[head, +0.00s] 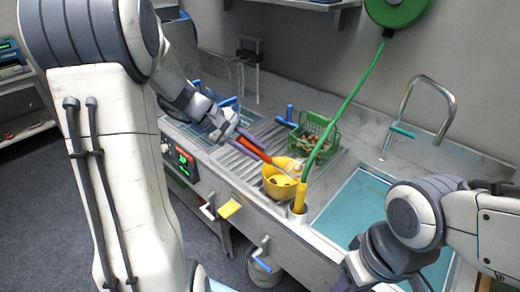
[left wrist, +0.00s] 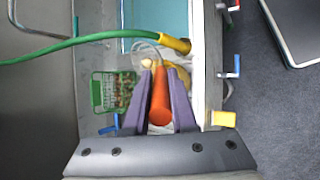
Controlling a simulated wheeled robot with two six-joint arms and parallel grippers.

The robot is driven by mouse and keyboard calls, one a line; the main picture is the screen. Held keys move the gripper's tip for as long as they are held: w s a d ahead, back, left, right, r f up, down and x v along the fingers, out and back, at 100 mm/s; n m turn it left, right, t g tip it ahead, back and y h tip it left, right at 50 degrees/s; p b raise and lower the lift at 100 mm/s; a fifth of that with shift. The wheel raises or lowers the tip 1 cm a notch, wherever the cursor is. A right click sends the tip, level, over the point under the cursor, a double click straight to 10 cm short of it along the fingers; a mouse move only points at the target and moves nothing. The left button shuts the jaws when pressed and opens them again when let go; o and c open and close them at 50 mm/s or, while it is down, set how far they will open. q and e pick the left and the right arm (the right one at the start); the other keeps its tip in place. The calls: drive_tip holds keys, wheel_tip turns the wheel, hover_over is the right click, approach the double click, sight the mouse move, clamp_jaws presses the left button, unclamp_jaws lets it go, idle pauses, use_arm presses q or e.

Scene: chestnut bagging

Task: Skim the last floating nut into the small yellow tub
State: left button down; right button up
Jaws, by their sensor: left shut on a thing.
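My left gripper (head: 243,138) has purple fingers and is shut on the orange handle (head: 253,148) of a skimmer. The handle also shows between the fingers in the left wrist view (left wrist: 160,102). It slants down to the right towards the small yellow tub (head: 273,190), which stands at the front of the drainboard. A pale skimmer head (head: 294,165) seems to be over the tub; whether it carries a nut is too small to tell. Several dark nuts show inside the tub. The blue water basin (head: 350,208) is to the right; I make out no floating nut. My right gripper's fingers are out of view.
A green basket (head: 331,141) of nuts stands behind the tub. A green hose (head: 345,98) ends in a yellow nozzle (head: 300,197) close beside the tub. A curved metal tap (head: 444,101) rises behind the basin. My right forearm crosses the basin's right front.

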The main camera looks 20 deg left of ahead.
use_arm(q)
drive_tip(key=w+a+f+n+h+p, duration=0.2)
drive_tip(key=w+a+f+n+h, duration=0.1)
drive_tip(key=a+f+h, duration=0.2)
drive_tip(key=shift+w+a+f+g+h, duration=0.3)
drive_tip(key=shift+a+h, duration=1.1)
drive_tip(key=shift+a, duration=0.85)
